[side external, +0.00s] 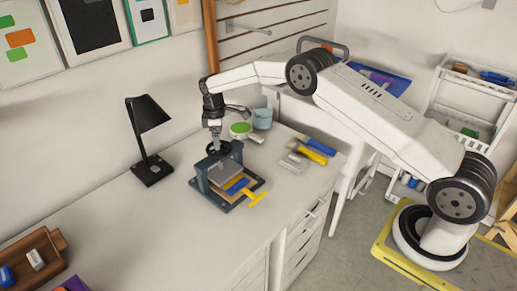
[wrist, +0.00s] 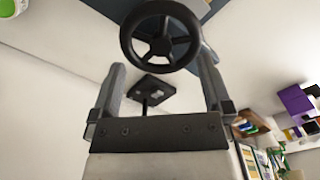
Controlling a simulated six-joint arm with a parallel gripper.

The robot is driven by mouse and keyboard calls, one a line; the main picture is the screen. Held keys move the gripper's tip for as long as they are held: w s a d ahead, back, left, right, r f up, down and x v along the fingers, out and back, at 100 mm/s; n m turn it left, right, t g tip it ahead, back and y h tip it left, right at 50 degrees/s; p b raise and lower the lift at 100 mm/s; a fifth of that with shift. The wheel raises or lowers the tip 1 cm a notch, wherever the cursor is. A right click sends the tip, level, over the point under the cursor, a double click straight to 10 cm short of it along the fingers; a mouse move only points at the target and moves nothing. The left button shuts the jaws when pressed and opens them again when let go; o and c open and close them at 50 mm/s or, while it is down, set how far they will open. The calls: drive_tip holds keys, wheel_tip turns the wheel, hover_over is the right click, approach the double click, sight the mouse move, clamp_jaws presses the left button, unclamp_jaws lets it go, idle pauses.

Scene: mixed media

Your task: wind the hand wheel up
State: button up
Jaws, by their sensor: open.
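The hand wheel (side external: 219,148) is a black spoked ring on top of a small blue-grey press (side external: 203,180) on the white bench. My gripper (side external: 215,136) points down just over the wheel in the side view. In the wrist view, the wheel (wrist: 161,46) shows its hub and spokes between and beyond the fingertips of my gripper (wrist: 161,64). The fingers are spread to either side of the wheel, open and holding nothing. I cannot tell whether either finger touches the rim. Part of the press (wrist: 190,22) shows behind the wheel.
A black desk lamp (side external: 150,120) stands left of the press. A yellow T-shaped handle (side external: 256,199) lies at the press's front right. A green-topped round item (side external: 241,128), blue cup (side external: 262,119) and yellow-handled tool (side external: 309,154) lie behind and right.

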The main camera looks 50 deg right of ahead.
drive_tip(key=shift+f, duration=0.1)
drive_tip(key=shift+f, duration=0.95)
drive_tip(key=shift+c, duration=0.2)
clamp_jaws()
idle(0.6)
idle(0.8)
